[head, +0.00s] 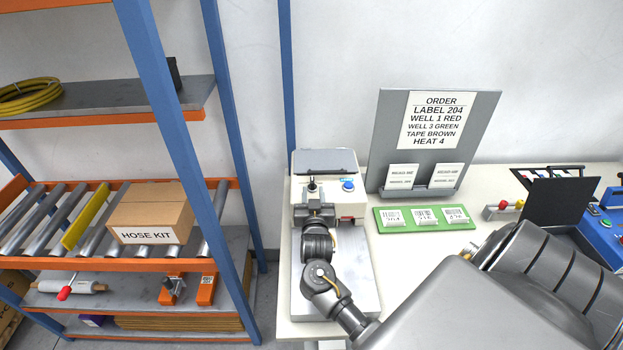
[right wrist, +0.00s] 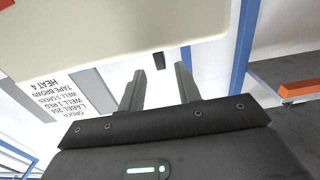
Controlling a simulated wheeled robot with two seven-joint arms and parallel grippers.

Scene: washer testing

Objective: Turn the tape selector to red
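The white machine (head: 326,166) stands on the bench, with a dark panel on top, a blue button (head: 348,185) and a red-marked patch (head: 347,219) on its front. My right gripper (head: 313,186) is at the left part of the machine's front; it hides what lies behind it. In the right wrist view its two fingers (right wrist: 160,72) are apart, and a small dark block (right wrist: 159,60) shows between and just beyond the tips, at the edge of the white housing. I cannot tell whether this block is the tape selector or whether the fingers touch it. My left gripper is not in view.
A green tray (head: 422,218) with labelled cards lies right of the machine. A blue unit (head: 602,222) is at far right. A shelf rack with a hose kit box (head: 150,213) is on the left.

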